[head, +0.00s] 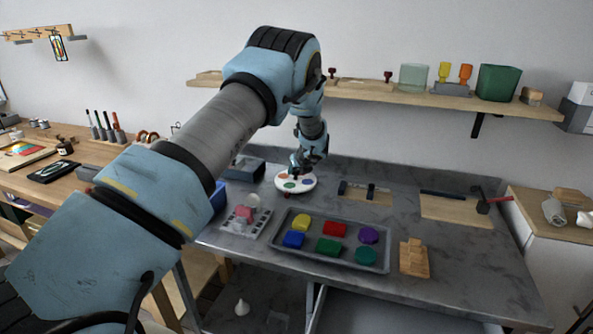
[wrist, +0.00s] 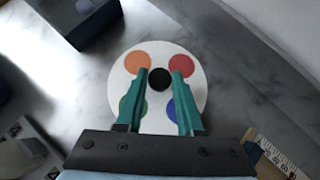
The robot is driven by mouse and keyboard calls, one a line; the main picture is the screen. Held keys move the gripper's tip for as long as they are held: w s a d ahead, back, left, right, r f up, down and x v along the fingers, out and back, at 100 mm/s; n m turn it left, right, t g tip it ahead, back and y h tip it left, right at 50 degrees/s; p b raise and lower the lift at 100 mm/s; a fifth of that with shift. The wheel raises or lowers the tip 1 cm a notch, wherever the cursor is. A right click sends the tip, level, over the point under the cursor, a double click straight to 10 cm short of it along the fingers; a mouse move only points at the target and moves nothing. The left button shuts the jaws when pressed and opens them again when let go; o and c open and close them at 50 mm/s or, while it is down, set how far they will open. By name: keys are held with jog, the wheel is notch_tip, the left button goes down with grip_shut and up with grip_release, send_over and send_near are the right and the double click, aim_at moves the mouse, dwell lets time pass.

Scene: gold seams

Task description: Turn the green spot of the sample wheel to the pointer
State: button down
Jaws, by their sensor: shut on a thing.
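The sample wheel (head: 281,186) is a white disc lying flat on the grey bench; the wrist view (wrist: 197,90) shows it from above. It has a black centre knob (wrist: 159,79). An orange spot (wrist: 137,61) is upper left, a red spot (wrist: 181,66) upper right, a blue spot (wrist: 171,108) lower right. The green spot (wrist: 125,104) is lower left, partly hidden by a finger. My gripper (wrist: 162,75) is shut on the knob, one teal finger on each side; it stands over the wheel in the head view (head: 296,171). I cannot make out the pointer.
A dark box (wrist: 92,20) stands close to the wheel, upper left in the wrist view. In front are a grey tray (head: 284,250) of coloured blocks and a pale rack (head: 262,229). A wooden block stack (head: 414,259) is at the right. Bench right of the wheel is partly clear.

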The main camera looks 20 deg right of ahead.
dwell(0.6)
jog(key=shift+d+r+n+p, duration=0.1)
jog(key=shift+r+n+p, duration=0.05)
jog(key=shift+n+p, duration=0.2)
jog(key=shift+n+y, duration=0.35)
jog(key=shift+y, duration=0.25)
jog(key=c, duration=0.5)
grip_release()
jog(key=b+v, duration=0.2)
jog(key=v, duration=0.8)
jog(key=shift+s+r+b, duration=0.15)
jog(key=shift+s+b, duration=0.15)
jog(key=shift+b, duration=0.1)
